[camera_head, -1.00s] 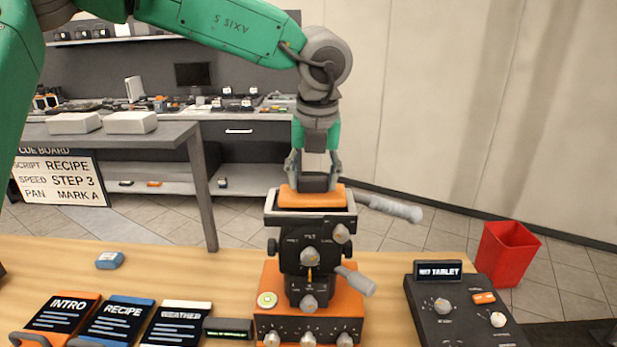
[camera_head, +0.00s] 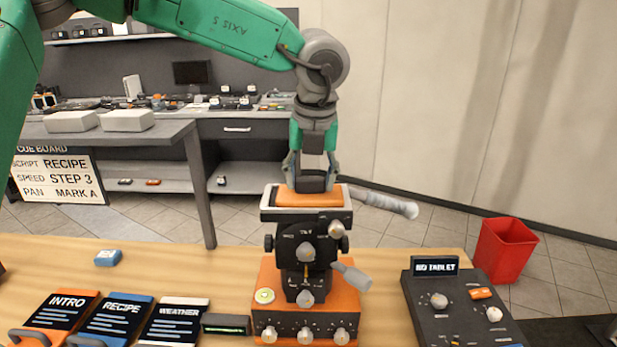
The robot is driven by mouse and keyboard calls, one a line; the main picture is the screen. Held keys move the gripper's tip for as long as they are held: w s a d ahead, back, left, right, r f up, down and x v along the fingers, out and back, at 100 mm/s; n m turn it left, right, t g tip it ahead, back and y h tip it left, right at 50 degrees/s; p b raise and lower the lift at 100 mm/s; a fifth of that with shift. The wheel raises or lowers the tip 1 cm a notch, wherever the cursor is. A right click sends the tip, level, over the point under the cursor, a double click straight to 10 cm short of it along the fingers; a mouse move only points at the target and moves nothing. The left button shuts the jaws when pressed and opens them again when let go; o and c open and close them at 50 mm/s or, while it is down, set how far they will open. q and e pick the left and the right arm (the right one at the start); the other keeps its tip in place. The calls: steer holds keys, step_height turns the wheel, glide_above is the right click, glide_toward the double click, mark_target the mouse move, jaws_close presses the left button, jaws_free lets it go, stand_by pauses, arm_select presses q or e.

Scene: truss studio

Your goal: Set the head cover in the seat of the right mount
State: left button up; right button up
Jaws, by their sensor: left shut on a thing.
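The head cover is an orange slab (camera_head: 309,200) at the top of the mount in the middle of the head view. My left gripper (camera_head: 312,183) points straight down and is shut on the dark grip on top of it. The mount has a black head (camera_head: 305,248) on an orange base (camera_head: 340,298) with several knobs. Its seat is a shallow, pale-rimmed tray (camera_head: 347,198) at the top. The cover appears level and lies within the rim; whether it touches the seat floor is hidden. My right gripper is out of view.
A grey handle (camera_head: 385,201) sticks out right of the seat, and another lever (camera_head: 352,275) is lower. A control panel (camera_head: 460,308) stands at right. Several cards, including a recipe card (camera_head: 116,318), and a small blue block (camera_head: 108,258) lie at left. A red bin (camera_head: 503,250) stands behind.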

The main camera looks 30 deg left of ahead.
mark_target(313, 199)
arm_select(q)
steer(key=shift+d, duration=0.2)
steer(key=o, duration=1.6)
steer(key=shift+w+a, duration=0.1)
steer(key=shift+a, duration=0.05)
steer(key=shift+r, duration=0.5)
steer(key=v, duration=1)
steer(key=shift+r, duration=0.4)
